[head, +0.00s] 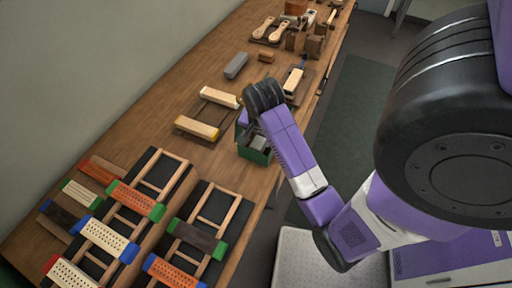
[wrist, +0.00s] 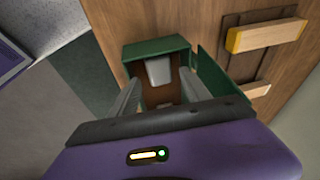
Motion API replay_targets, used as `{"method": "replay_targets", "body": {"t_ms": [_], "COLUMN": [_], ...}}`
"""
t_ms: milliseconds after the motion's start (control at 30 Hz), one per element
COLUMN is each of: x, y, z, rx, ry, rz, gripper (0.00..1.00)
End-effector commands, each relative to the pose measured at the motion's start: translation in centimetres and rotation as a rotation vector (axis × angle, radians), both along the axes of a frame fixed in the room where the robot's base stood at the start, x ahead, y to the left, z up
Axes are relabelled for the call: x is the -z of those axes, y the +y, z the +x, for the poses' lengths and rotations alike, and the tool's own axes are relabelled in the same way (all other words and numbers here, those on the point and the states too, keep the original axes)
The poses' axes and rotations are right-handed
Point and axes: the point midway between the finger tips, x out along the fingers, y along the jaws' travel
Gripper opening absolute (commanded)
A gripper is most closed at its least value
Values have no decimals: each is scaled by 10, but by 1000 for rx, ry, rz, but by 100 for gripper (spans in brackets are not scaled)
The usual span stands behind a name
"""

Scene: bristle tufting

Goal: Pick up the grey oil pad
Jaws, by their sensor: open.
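A grey pad (wrist: 158,70) sits inside a green open-topped box (wrist: 155,47) in the wrist view, close to the box's far wall. My gripper (wrist: 160,80) is open above the box, one grey finger on each side of the pad, with nothing between them that I can see held. In the head view the green box (head: 254,155) stands at the table's right edge, under my wrist, which hides part of it. Whether the fingers touch the pad cannot be told.
A separate grey block (head: 236,65) lies farther back on the wooden table (head: 215,160). Cream brush blocks (head: 197,128) lie left of the box. Wooden racks with coloured brush blocks (head: 135,200) fill the near end. Tools (head: 280,30) lie at the back.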

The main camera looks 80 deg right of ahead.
Motion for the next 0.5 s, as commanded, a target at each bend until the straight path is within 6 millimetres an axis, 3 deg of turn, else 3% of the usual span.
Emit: {"method": "replay_targets", "body": {"t_ms": [300,500], "x": [40,47], "y": [-11,-13], "z": [2,3], "rx": [-1,0], "ry": [1,-1], "rz": [1,0], "gripper": [55,55]}}
